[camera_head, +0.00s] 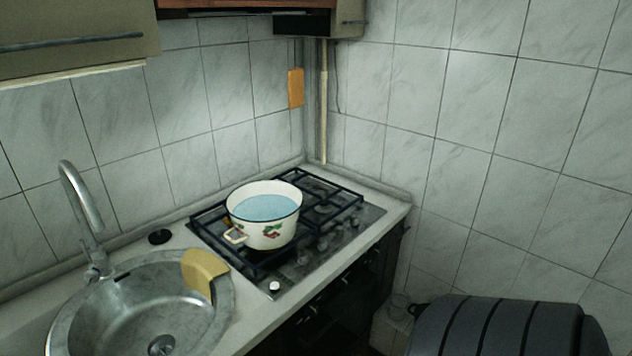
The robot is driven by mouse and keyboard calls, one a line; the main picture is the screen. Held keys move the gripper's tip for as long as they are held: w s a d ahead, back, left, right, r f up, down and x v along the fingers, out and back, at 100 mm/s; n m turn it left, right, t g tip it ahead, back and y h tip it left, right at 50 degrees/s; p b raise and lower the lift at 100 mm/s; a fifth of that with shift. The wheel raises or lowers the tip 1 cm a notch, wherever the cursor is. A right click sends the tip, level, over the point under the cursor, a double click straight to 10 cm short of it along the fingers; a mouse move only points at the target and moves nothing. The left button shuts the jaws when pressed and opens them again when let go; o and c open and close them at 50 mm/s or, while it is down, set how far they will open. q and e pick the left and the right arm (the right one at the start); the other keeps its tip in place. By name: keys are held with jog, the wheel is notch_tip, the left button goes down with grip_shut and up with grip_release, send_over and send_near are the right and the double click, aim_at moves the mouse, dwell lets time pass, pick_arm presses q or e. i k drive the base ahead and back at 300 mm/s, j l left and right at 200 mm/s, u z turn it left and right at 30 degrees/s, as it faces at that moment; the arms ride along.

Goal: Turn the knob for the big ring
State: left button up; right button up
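A gas hob (359,222) with black grates is set in the counter in the corner. A white enamel pot (268,233) with a cherry pattern and bluish water inside stands on the grate at the front left and hides the ring beneath it. Several dark knobs (323,243) sit in a row along the hob's right side, small and dim. I cannot tell which knob belongs to the big ring, or how any knob is turned. Neither of my grippers is in view.
A steel sink (120,312) with a tall tap (80,205) is at left, with a yellow cloth (203,271) over its rim. A dark ribbed object (500,328) stands at lower right. Cabinets hang above.

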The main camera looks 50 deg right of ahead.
aim_at(322, 246)
jog(key=i+l+z, duration=0.1)
jog(key=l+z, duration=0.15)
jog(key=z, duration=0.2)
jog(key=i+l+z, duration=0.15)
jog(key=z, duration=0.95)
jog(key=i+l+u, duration=0.1)
jog(key=u, duration=0.3)
jog(key=l+u, duration=0.75)
jog(key=i+j, duration=0.05)
jog(key=j, duration=0.05)
